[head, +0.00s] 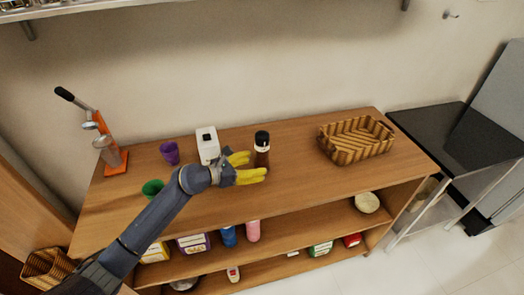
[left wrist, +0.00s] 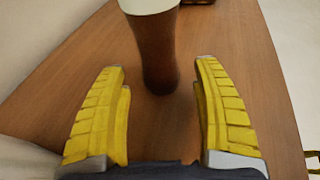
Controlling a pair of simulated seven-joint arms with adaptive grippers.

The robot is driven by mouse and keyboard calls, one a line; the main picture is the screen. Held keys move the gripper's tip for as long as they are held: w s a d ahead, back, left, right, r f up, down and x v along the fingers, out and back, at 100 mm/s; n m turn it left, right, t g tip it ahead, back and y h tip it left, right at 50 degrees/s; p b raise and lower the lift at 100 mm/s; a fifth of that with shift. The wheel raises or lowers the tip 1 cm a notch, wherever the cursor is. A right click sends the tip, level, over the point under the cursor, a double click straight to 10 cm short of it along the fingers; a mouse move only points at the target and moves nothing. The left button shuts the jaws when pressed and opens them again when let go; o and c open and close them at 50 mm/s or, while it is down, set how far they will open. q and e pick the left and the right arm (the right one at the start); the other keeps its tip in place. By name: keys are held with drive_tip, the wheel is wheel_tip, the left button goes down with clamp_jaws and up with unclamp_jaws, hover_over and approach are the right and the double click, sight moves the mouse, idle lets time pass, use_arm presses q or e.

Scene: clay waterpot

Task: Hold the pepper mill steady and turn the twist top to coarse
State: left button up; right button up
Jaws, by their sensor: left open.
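The pepper mill (head: 262,142) stands upright on the wooden counter, with a black top, a pale band and a brown body. Its brown body also shows in the left wrist view (left wrist: 158,50), upright, with its top cut off by the frame edge. My left gripper (head: 257,164) is open, its yellow fingers pointing at the mill's lower body. In the left wrist view the mill shows between the fingertips, with a gap on each side and no visible contact. The fingers hide part of the mill's base in the head view. My right gripper is not in view.
A white box-shaped device (head: 208,146) stands left of the mill, close behind my gripper. A purple cup (head: 170,152), a green cup (head: 152,188) and an orange press (head: 113,160) are further left. A wicker basket (head: 355,150) stands right; the counter between is clear.

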use_arm(q)
drive_tip(key=shift+x, duration=1.3)
drive_tip(key=shift+c, duration=0.4)
